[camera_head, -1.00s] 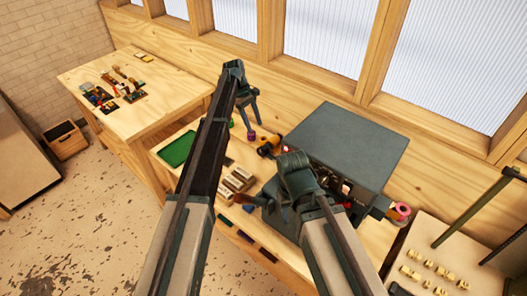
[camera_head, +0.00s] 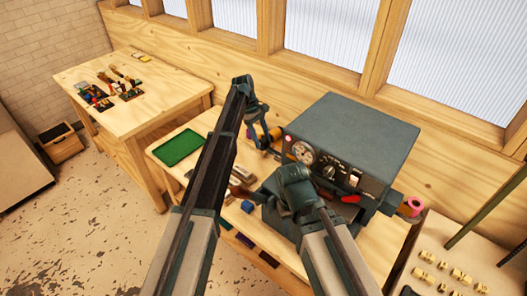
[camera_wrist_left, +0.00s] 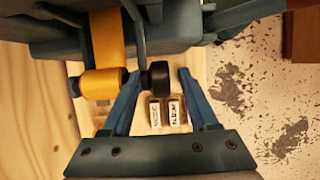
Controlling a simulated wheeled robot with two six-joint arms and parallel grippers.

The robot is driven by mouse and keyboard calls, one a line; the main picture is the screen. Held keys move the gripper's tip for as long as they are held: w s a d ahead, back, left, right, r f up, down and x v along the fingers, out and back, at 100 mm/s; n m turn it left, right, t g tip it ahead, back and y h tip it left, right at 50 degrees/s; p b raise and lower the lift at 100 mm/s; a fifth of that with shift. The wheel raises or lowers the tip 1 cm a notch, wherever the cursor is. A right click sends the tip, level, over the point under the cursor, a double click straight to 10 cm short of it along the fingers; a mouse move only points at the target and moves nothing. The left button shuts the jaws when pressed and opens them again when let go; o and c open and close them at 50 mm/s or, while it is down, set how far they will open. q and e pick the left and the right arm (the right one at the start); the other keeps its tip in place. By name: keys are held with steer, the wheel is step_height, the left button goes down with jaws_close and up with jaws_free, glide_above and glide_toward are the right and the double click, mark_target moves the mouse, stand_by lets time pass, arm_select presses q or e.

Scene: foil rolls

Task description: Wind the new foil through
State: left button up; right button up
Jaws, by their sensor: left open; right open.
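The dark grey machine (camera_head: 355,135) stands on the bench, with a gauge (camera_head: 302,151) and knobs on its front. An orange foil roll (camera_head: 271,137) is at its left side. In the left wrist view the roll (camera_wrist_left: 104,83) lies sideways, and an orange strip (camera_wrist_left: 106,38) runs from it towards the machine. My left gripper (camera_head: 264,132) is open there. In its wrist view, its fingers (camera_wrist_left: 160,76) stand either side of a black knob (camera_wrist_left: 155,77) beside the roll.
A green tray (camera_head: 180,147) lies on the bench at left. Two labelled blocks (camera_wrist_left: 165,112) lie below my left gripper. A side table (camera_head: 135,105) holds small parts. Brass-coloured pieces (camera_head: 450,272) lie on a board at lower right. A window wall stands behind.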

arm_select(q)
steer(key=b+x, duration=0.1)
steer(key=x, duration=0.1)
steer(key=shift+f, duration=0.3)
steer(key=shift+d, duration=0.1)
steer(key=shift+r, duration=0.1)
jaws_close()
